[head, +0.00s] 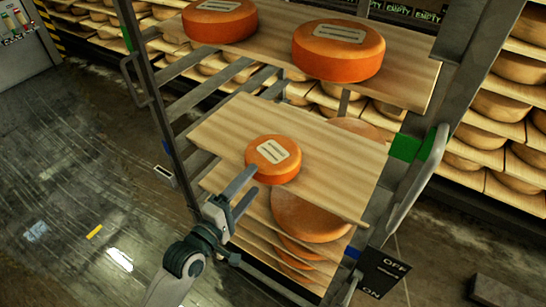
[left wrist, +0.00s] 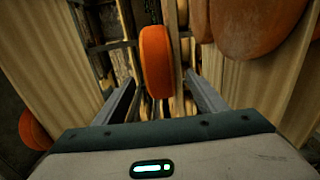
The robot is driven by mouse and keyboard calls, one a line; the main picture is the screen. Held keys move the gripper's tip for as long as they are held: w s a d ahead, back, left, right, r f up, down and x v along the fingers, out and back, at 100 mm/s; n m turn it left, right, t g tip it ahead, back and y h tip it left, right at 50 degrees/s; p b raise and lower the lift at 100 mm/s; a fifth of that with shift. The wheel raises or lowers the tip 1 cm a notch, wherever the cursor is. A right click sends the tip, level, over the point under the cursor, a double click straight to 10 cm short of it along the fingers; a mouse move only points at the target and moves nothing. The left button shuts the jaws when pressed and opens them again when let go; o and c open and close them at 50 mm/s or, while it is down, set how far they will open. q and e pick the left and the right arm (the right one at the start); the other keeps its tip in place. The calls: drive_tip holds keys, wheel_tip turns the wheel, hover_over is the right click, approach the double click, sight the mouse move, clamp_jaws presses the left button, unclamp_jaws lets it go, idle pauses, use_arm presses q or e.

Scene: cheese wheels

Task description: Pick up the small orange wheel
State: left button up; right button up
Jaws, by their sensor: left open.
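The small orange wheel (head: 273,159) lies flat on a wooden shelf board (head: 225,130) in the rack, with a pale label on top. My left gripper (head: 242,190) is open and empty at the front of that board, its fingers pointing toward the wheel. In the left wrist view the small orange wheel (left wrist: 156,62) shows ahead, between the lines of the two open fingers (left wrist: 163,95). The fingers are not closed on it. In the head view the fingertips are close to the wheel's front left side; whether they touch cannot be told. My right gripper is not in view.
Two larger orange wheels (head: 338,50) (head: 220,20) sit on the upper board (head: 405,78). Larger wheels (head: 305,215) lie on boards below. Metal rack posts (head: 160,110) stand on both sides. The floor (head: 80,190) at left is open.

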sight(255, 175)
use_arm(q)
drive_tip(key=x, duration=0.3)
drive_tip(key=shift+w+r+p, duration=0.1)
drive_tip(key=shift+w+p, duration=0.05)
drive_tip(key=shift+p, duration=0.15)
drive_tip(key=shift+w+d, duration=0.2)
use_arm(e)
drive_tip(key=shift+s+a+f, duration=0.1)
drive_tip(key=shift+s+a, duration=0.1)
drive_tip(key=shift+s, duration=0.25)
use_arm(q)
drive_tip(key=c, duration=1.5)
drive_tip(key=shift+w+r, duration=0.1)
drive_tip(key=shift+r, duration=0.1)
clamp_jaws()
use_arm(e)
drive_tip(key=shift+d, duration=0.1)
use_arm(q)
drive_tip(key=shift+r, duration=0.1)
